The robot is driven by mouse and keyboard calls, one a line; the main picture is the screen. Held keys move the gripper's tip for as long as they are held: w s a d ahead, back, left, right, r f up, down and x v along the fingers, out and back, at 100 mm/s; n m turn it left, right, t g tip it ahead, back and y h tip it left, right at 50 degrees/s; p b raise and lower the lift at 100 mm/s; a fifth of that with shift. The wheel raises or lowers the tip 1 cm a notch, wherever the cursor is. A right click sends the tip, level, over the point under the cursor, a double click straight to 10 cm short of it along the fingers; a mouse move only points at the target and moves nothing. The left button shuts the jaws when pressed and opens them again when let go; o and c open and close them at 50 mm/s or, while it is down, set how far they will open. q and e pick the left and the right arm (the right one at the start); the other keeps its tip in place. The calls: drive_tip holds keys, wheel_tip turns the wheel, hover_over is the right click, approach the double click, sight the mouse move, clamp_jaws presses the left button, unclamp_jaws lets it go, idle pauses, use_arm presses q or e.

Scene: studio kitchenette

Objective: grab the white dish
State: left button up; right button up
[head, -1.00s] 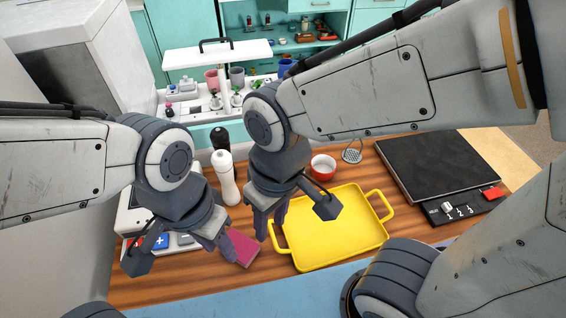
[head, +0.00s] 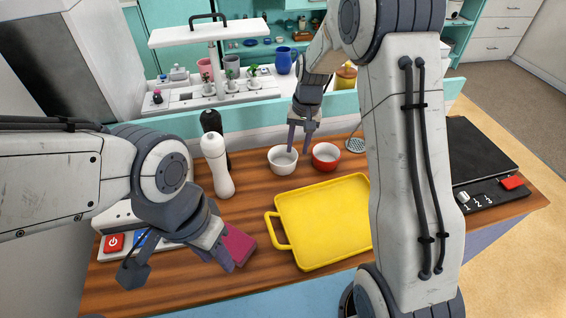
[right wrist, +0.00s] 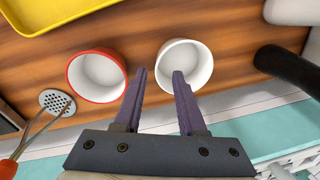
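The white dish (head: 283,161) is a small round bowl, upright on the wooden counter beside a red bowl; it also shows in the right wrist view (right wrist: 186,66). My right gripper (head: 299,150) is open and empty, at the dish's far right side in the head view.
The red bowl (head: 326,156) stands close to the dish. A yellow tray (head: 325,225) lies in front, partly hidden by my right arm. White (head: 217,165) and black (head: 211,122) bottles stand left. A slotted utensil (right wrist: 55,103) lies past the red bowl.

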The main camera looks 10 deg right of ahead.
sight(296, 158)
wheel_tip(296, 158, down, 6)
drive_tip(key=shift+a+r, duration=0.1)
drive_tip(key=shift+r, duration=0.05)
drive_tip(key=shift+c, duration=0.3)
clamp_jaws()
drive_tip(key=shift+w, duration=0.1)
idle(1.2)
